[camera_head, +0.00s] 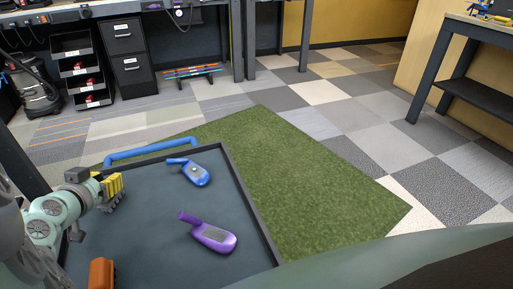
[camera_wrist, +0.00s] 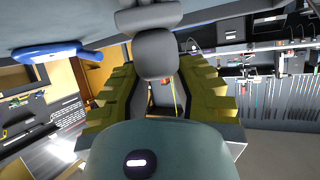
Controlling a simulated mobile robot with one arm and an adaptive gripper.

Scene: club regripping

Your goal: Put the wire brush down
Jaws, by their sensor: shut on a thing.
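My gripper (camera_head: 113,190), with yellow ribbed fingers, is at the left side of the dark tray top (camera_head: 150,215) in the head view. In the wrist view its fingers (camera_wrist: 158,92) stand on both sides of a dark grey rounded thing (camera_wrist: 154,52), which I take to be the wire brush. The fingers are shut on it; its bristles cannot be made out. In the head view the brush is mostly hidden by the gripper. The gripper looks to be a little above the top, but the gap is hard to judge.
Bare room lies between the tools.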

